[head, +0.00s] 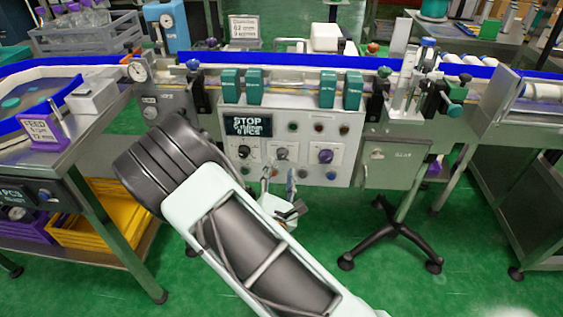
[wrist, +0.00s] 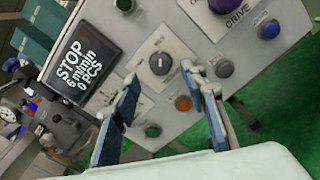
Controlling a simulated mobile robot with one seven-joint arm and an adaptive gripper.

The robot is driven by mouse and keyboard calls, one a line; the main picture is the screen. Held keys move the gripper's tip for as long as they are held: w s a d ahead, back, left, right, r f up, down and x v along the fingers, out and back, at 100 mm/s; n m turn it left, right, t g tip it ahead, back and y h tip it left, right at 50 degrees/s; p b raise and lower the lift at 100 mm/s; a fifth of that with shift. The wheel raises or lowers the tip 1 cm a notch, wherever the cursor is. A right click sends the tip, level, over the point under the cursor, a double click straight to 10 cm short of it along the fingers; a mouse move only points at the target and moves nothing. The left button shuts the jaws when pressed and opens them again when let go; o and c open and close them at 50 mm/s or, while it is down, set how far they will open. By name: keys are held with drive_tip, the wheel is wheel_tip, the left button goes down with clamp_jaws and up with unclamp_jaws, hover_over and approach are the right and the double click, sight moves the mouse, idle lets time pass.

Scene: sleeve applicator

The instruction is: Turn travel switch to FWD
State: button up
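A rotary switch (wrist: 160,63) with a dark knob and a light pointer line sits on a white plate in the wrist view. In the head view it is the middle knob (head: 282,153) of the row on the control panel (head: 345,125). The plate's lettering is too small to read, so I cannot confirm it is the travel switch. My gripper (wrist: 164,75) is open, its two blue-padded fingers apart, with the knob showing between and just beyond the tips. I see no clear contact. In the head view, my gripper (head: 278,173) is low in front of the panel, partly behind my arm.
A display (wrist: 85,60) reads STOP. A purple knob (head: 325,156) is marked DRIVE in the wrist view. Orange (wrist: 183,103) and green (wrist: 152,130) buttons sit close to the fingers. A grey box (head: 395,165) stands right of the panel. Green floor lies below.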

sight(282, 157)
drive_tip(key=w, duration=0.5)
drive_tip(key=shift+w+b, duration=0.1)
drive_tip(key=shift+b, duration=0.25)
drive_tip(key=shift+d, duration=0.1)
clamp_jaws()
